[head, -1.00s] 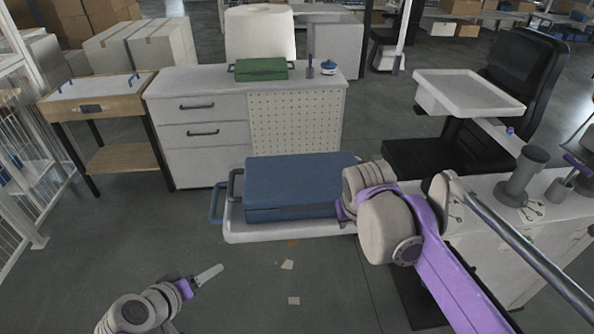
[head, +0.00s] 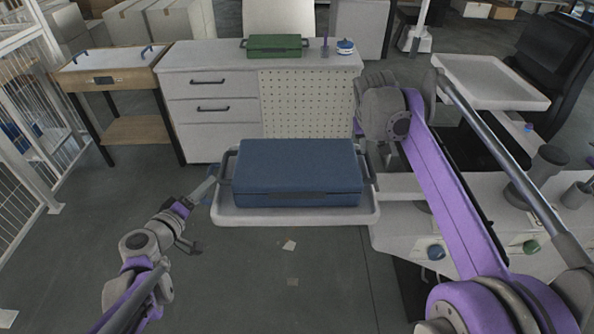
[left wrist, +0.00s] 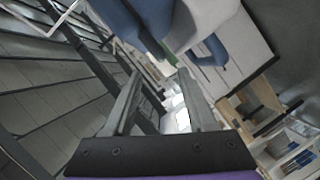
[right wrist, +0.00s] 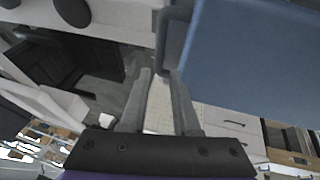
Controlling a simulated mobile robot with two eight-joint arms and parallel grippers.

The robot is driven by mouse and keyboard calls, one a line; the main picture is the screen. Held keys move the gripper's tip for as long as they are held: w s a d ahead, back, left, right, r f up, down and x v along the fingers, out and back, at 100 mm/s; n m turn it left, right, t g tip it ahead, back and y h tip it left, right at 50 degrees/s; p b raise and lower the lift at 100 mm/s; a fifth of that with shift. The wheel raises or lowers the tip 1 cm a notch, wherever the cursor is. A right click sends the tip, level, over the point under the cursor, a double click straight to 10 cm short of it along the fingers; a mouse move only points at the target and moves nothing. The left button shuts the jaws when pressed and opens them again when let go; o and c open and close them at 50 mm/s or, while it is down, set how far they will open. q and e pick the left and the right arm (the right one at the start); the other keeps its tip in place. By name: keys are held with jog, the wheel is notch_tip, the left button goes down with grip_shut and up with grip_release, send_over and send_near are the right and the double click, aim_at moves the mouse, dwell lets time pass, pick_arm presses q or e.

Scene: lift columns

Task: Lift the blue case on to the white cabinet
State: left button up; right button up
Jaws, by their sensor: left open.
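The blue case (head: 297,170) lies flat on a white tray-like platform (head: 295,217), with a dark handle at each end. The white cabinet (head: 213,125) stands behind it.
A green case (head: 274,46), a small bottle (head: 345,47) and a purple-dark item stand on the cabinet top, towards its back and right. A wooden bench (head: 110,80) stands at left.

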aim_at(223, 168)
pick_arm(q)
jog(key=x, duration=1)
jog(key=shift+w+d+f, duration=0.1)
jog(key=shift+d, duration=0.05)
pick_arm(e)
jog(key=x, duration=1)
jog(key=shift+w, duration=0.1)
pick_arm(q)
jog(key=c, duration=0.4)
pick_arm(e)
jog(key=c, duration=0.4)
pick_arm(q)
grip_shut()
pick_arm(e)
grip_shut()
